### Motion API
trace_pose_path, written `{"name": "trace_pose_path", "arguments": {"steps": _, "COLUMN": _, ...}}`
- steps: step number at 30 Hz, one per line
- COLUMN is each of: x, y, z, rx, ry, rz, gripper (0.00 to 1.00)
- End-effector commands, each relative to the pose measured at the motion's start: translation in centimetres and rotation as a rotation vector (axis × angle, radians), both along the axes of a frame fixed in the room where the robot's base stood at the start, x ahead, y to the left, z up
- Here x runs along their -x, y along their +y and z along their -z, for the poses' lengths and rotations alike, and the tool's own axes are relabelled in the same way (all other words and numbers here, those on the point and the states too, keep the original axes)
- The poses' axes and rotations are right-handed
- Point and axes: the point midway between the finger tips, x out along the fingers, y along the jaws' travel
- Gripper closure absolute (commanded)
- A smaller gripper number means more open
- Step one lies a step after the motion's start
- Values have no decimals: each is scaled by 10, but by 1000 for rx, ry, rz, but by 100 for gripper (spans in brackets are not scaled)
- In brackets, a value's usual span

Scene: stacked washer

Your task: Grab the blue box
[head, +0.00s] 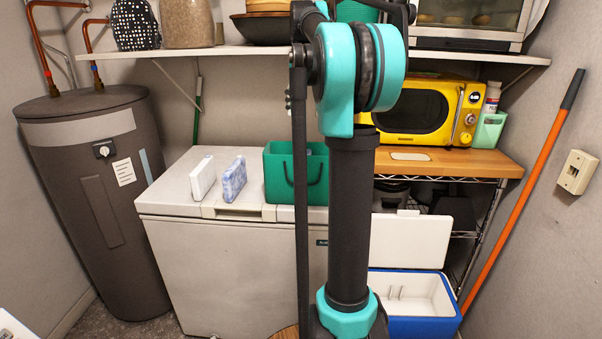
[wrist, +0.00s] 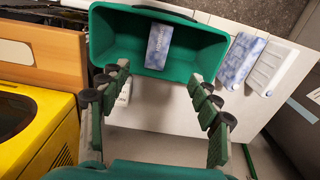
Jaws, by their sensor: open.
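A blue-and-white patterned box (wrist: 160,46) lies inside the green bin (wrist: 207,52) in the wrist view. The bin (head: 279,176) stands on the white chest freezer in the head view, partly behind my arm. A second blue-and-white box (head: 233,180) stands on the freezer left of the bin; it also shows in the wrist view (wrist: 240,58). My gripper (wrist: 158,75) is open and empty, its fingers spread at the near side of the bin's mouth. In the head view my arm hides the gripper.
A white box (head: 202,178) stands beside the blue-and-white one on the freezer (head: 232,270). A yellow microwave (head: 420,112) sits on a wooden top to the right. A shelf (head: 225,51) runs above. An open blue cooler (head: 455,325) is low at right.

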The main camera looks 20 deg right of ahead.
Motion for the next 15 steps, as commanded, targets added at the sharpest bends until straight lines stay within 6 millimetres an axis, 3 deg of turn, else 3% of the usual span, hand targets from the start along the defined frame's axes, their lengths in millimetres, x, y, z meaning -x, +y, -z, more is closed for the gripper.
{"name": "trace_pose_path", "arguments": {"steps": 15, "x": 0, "y": 0, "z": 97, "rx": 0, "ry": -1, "rz": -1, "gripper": 37}}
